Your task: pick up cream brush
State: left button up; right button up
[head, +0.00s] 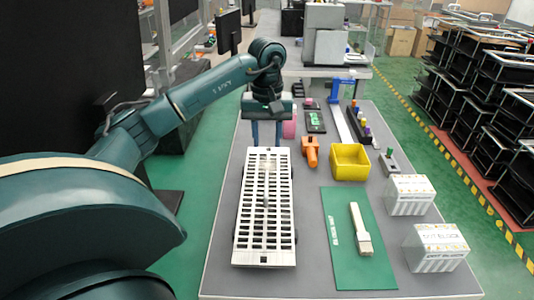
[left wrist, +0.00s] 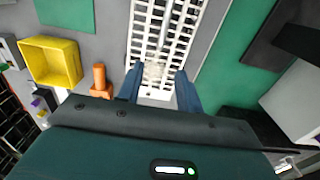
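The cream brush (head: 361,228) lies on a green mat (head: 340,262) at the front right of the table, its narrow handle toward the back and its wider block toward the front. The brush does not show in the left wrist view. My left gripper (head: 267,140) is over the far end of the white slotted rack, to the left of and behind the brush. In the left wrist view its fingers (left wrist: 158,78) are apart with nothing held between them. My right gripper is in neither view.
The white slotted rack (head: 263,240) lies left of the mat. An orange tool (head: 310,152) and a yellow bin (head: 350,161) are behind the mat. Two white blocks (head: 411,194) (head: 436,247) stand at its right. A bare grey strip (head: 307,250) separates rack and mat.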

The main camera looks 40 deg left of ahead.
aim_at(363, 239)
jog(key=k+l, duration=0.75)
jog(key=l, duration=0.2)
